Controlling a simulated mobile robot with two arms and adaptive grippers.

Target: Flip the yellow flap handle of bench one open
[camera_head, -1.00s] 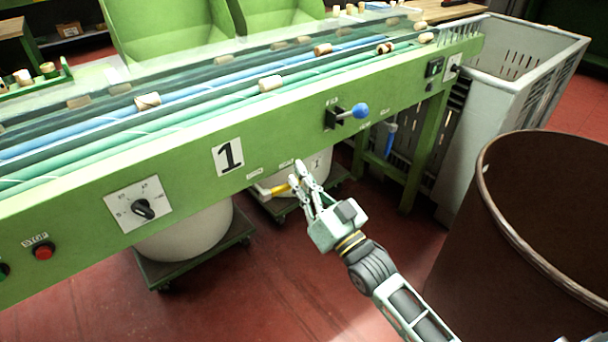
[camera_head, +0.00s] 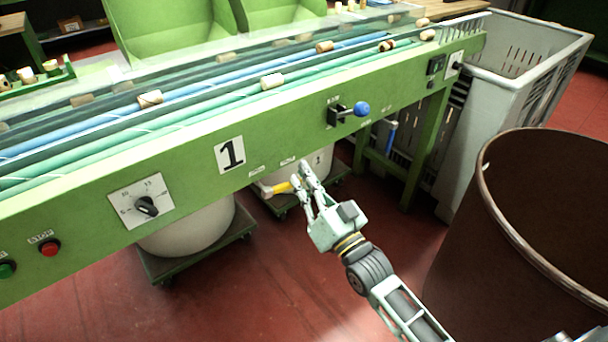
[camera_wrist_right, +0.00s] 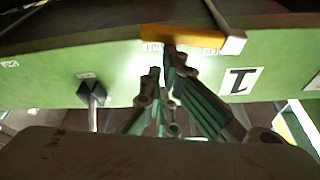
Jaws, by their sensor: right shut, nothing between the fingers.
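The yellow flap handle (camera_head: 283,188) of bench one shows just below the lower edge of the green bench side, right of the black "1" label (camera_head: 230,154). In the right wrist view it is an orange-yellow bar (camera_wrist_right: 185,34) with a pale end, across the top of the picture. My right gripper (camera_head: 301,172) is shut and empty, its fingertips close to the right end of the handle. In the wrist view the fingertips (camera_wrist_right: 163,62) are just below the bar; I cannot tell whether they touch it. My left gripper is not in view.
A blue-knobbed lever (camera_head: 361,109) sticks out of the bench side, right of the gripper. White bins on wheeled dollies (camera_head: 196,254) stand under the bench. A large brown barrel (camera_head: 500,260) and a grey crate (camera_head: 535,75) stand right. Red floor in front is clear.

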